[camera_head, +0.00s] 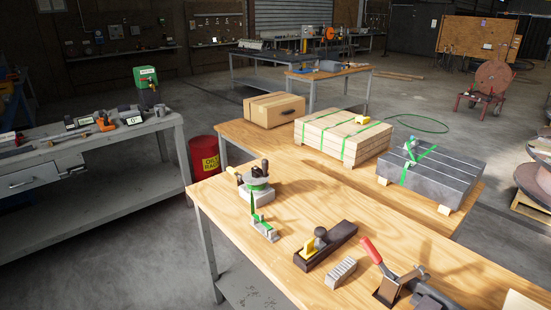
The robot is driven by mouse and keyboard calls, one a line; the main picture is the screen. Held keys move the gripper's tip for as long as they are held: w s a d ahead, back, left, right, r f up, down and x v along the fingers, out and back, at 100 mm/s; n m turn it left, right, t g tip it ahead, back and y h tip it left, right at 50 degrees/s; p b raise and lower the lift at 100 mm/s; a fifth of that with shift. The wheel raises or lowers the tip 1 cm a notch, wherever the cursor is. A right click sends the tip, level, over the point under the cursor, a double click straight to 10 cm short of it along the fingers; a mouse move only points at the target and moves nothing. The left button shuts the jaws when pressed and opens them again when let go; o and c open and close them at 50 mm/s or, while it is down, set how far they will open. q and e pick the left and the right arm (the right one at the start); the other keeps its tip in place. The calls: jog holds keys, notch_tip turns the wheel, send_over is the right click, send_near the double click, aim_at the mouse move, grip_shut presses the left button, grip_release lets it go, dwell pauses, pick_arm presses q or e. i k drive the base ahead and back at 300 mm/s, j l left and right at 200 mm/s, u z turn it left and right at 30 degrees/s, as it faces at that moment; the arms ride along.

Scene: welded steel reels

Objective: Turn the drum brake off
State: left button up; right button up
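A small drum device (257,183) stands at the left end of the near wooden table; I take it to be the drum brake. It has a round green and grey drum on a pale base block, with a dark upright knob. A short lever with a yellow end (233,171) sticks out on its left side. The picture is too small to tell the brake's setting. A green strap end hangs down at its front. Neither of my grippers is in view.
On the same table are a green-and-grey tool (263,224), a dark block plane (325,243), a ribbed metal block (341,272) and a red-handled clamp (383,262). Behind are a carton (274,109), a strapped wooden crate (342,137) and strapped dark slabs (430,176). A red bin (205,157) stands left.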

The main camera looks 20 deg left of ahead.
aim_at(230, 170)
jog(key=i+j+z, duration=0.2)
jog(key=j, duration=0.35)
jog(key=i+j+z, duration=0.15)
jog(key=j, duration=0.45)
jog(key=j+z, duration=0.2)
jog(key=j, duration=0.4)
jog(key=i+j+z, duration=0.2)
jog(key=j, duration=0.45)
jog(key=k+l, duration=0.05)
